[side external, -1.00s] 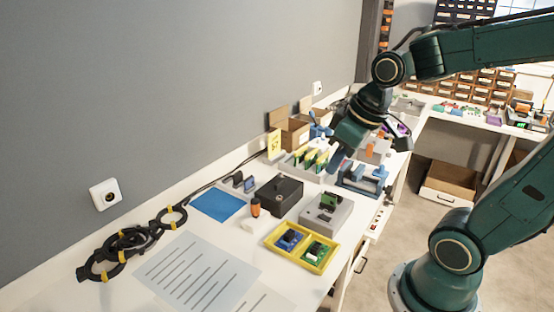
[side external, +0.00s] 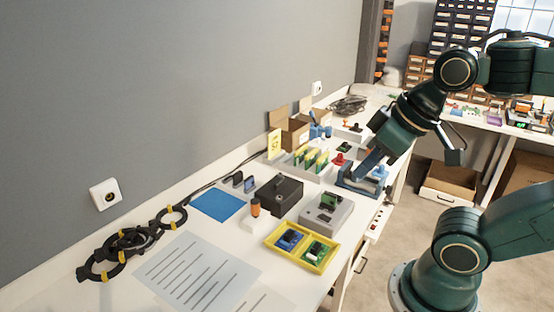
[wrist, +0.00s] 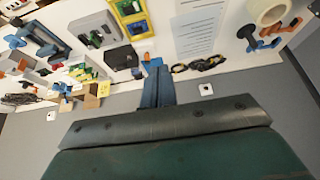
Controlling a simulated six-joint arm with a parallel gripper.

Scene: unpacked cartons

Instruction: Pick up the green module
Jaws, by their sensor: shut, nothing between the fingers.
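The green module (side external: 318,250) lies in the right compartment of a yellow tray (side external: 272,243) on the bench, with a blue module (side external: 290,239) in the other compartment. The tray shows at the top of the wrist view (wrist: 148,18). My gripper (side external: 371,160) is over the blue vise-like fixture, well behind and to the right of the tray, apart from the green module. In the wrist view my blue fingers (wrist: 155,66) are together with nothing between them.
A grey box with a green part on top (side external: 326,214) stands just behind the tray. A black box (side external: 279,195), an orange-topped item (side external: 255,208) and the blue fixture (side external: 362,178) are nearby. Paper sheets (side external: 195,272) lie left of the tray.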

